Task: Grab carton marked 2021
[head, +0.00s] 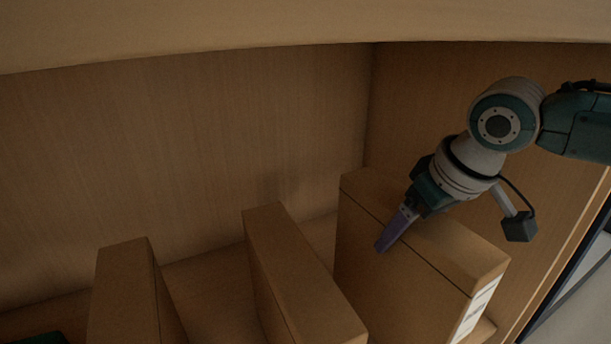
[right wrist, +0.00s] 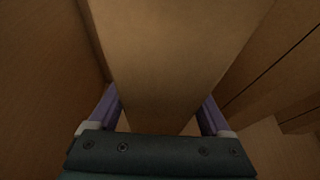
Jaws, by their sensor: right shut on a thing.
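Three brown cartons stand in a wooden shelf compartment in the head view. The right carton (head: 400,265) has a white label on its front end, seen at too sharp an angle to read. My right gripper (head: 392,232) reaches down over its top, with one purple finger against its left side. In the right wrist view the carton (right wrist: 170,55) fills the space between the two fingers (right wrist: 160,108), and the gripper is shut on it. The number 2021 is not legible on any carton. My left gripper is not in view.
The middle carton (head: 290,265) and the left carton (head: 125,285) stand to the left, with gaps between them. The shelf's side wall (head: 440,110) is close on the right. A board (head: 300,22) crosses overhead. A green thing (head: 42,338) shows at lower left.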

